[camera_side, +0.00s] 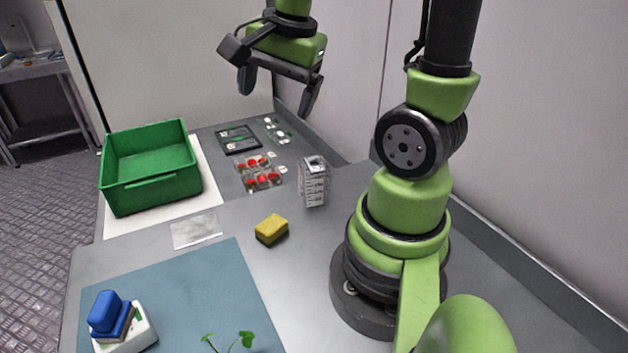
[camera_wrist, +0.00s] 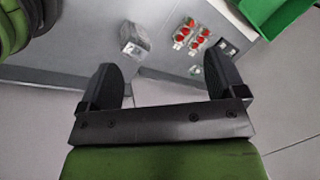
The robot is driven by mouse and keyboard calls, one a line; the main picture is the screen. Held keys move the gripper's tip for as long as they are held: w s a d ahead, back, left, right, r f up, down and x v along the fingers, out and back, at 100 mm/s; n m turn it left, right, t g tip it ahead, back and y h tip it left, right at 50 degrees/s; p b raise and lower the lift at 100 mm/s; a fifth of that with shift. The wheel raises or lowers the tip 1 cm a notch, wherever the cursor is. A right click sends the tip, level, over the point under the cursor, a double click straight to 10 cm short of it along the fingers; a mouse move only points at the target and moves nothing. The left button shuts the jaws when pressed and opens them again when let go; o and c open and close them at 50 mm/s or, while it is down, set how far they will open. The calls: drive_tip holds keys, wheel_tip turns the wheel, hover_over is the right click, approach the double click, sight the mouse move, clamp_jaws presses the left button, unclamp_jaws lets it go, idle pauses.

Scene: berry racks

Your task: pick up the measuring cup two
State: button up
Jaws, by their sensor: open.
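A clear, boxy, upright vessel with dark markings on its side (camera_side: 313,184) stands on the grey bench near my base. It looks like a measuring cup, but I cannot read a number on it. It also seems to show as a pale block in the wrist view (camera_wrist: 134,40). My gripper (camera_side: 276,101) hangs high above the far part of the bench. Its two dark fingers are spread with nothing between them, as the wrist view also shows (camera_wrist: 162,75). The gripper is well apart from the cup.
Clear packs of red berries (camera_side: 262,179) lie left of the cup, with a dark flat tray (camera_side: 229,147) behind. A green crate (camera_side: 151,186) stands at left. A yellow sponge (camera_side: 271,229) and a blue-topped block (camera_side: 107,312) are nearer. A wall bounds the right.

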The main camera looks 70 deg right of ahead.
sight(314, 168)
drive_tip(key=s+d+f+m+g, duration=0.3)
drive_tip(key=d+f+m, duration=0.6)
drive_tip(key=m, duration=0.1)
drive_tip(key=shift+m+y, duration=0.3)
drive_tip(key=shift+y, duration=0.1)
drive_tip(key=shift+w+d+f, duration=0.1)
drive_tip(key=shift+f, duration=2.45)
drive_tip(key=shift+w+d+f, duration=0.1)
drive_tip(key=shift+f, duration=2.4)
drive_tip(key=shift+c, duration=0.4)
drive_tip(key=c, duration=0.9)
